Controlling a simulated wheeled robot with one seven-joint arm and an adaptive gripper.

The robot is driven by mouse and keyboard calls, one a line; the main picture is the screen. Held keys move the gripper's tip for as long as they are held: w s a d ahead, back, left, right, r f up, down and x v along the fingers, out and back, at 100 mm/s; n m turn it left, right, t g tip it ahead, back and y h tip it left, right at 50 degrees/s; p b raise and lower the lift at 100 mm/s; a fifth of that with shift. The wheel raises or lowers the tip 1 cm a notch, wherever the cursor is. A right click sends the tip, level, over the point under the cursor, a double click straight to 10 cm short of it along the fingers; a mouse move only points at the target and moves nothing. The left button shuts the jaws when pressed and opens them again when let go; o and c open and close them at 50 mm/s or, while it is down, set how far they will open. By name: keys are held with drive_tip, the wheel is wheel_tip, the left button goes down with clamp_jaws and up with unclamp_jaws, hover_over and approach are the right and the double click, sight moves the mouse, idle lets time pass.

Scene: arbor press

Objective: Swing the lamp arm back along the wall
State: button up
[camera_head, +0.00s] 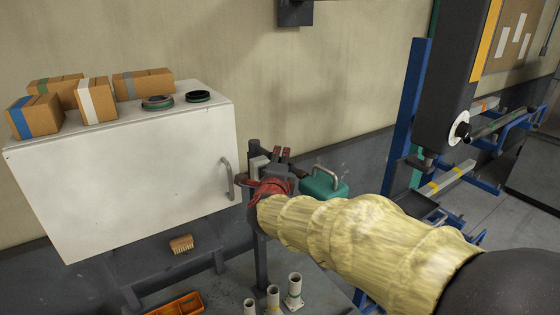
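I cannot make out a lamp or its arm for certain in the head view. A dark block (295,12) is fixed high on the wall and cut off by the top edge; I cannot tell whether it belongs to the lamp. My arm, in a pale yellow sleeve, reaches from the lower right to the middle. My gripper (281,154), dark with red parts, is at its far end, right of the white cabinet and in front of the wall. Its fingers are small and partly hidden, so I cannot tell whether they are open or hold anything.
A white cabinet (120,175) with a handle carries several cardboard boxes (97,99) and two rings (157,102). A green case (323,187) stands behind my arm. A dark press column (455,75) and blue rack (408,110) stand right. White cylinders (294,290) stand below.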

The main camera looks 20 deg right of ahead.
drive_tip(key=shift+c, duration=1.3)
clamp_jaws()
